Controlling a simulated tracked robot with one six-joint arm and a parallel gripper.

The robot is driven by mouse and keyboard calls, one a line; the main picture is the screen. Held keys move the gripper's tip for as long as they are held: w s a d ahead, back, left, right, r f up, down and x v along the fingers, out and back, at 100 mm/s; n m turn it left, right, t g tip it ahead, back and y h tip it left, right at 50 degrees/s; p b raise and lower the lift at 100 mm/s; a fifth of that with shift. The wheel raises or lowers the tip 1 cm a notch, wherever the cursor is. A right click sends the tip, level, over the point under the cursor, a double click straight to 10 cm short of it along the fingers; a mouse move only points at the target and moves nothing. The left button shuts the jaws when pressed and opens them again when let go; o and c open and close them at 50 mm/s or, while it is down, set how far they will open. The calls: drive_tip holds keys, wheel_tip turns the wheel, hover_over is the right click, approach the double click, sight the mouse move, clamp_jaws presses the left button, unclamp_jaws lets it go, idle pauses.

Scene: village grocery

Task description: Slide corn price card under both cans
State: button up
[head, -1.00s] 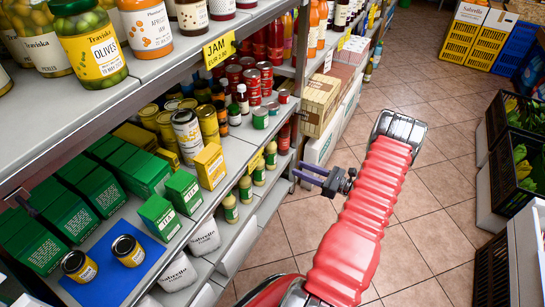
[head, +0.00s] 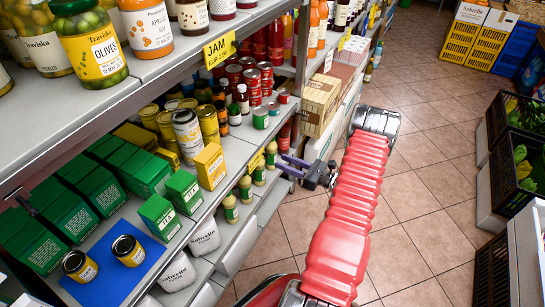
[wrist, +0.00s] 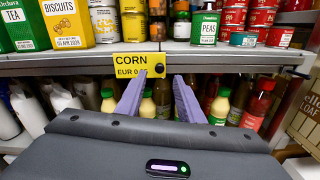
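The yellow corn price card (wrist: 138,66) hangs on the front edge of the shelf in the wrist view, its right part marked by a dark round spot. In the head view a yellow card (head: 257,161) shows on that shelf edge, partly hidden. My gripper (wrist: 159,80) has its two purple fingers apart, with nothing between them, just below and in front of the card. It also shows in the head view (head: 284,163). Two small dark-lidded cans or jars with yellow labels, one left (head: 79,265) and one right (head: 128,250), stand on a blue mat (head: 108,281). I cannot tell which cans are meant.
A yellow biscuits box (wrist: 67,21), a green peas can (wrist: 205,27) and several red cans stand on the shelf (wrist: 225,53) above the card. Bottles fill the shelf below. The tiled aisle (head: 420,200) is open; dark crates (head: 518,150) line its right.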

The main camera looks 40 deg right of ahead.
sight(259, 161)
drive_tip(key=x, duration=0.6)
drive_tip(key=shift+w, duration=0.25)
drive_tip(key=shift+c, duration=0.2)
clamp_jaws()
